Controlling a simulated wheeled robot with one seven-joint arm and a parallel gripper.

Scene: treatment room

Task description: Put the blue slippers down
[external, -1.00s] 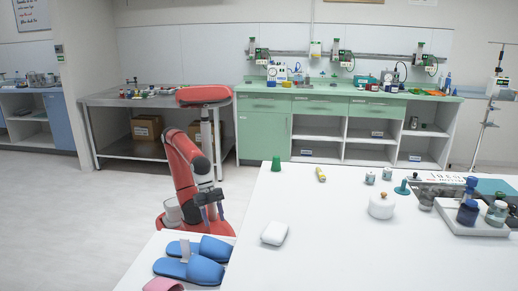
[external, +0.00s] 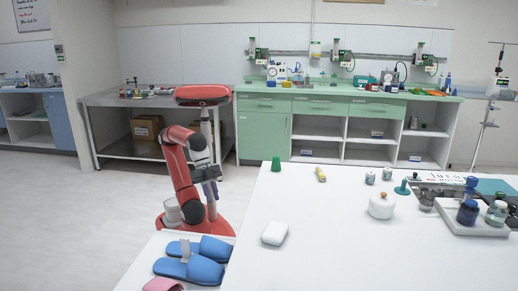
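A pair of blue slippers lies side by side on the white surface at the lower left.
A pink item (external: 163,284) lies in front of the slippers, cut off by the frame. The large white table (external: 330,240) to the right holds a white block (external: 275,233), a green cup (external: 276,164) and a white lidded pot (external: 381,205). Its left part is mostly clear.

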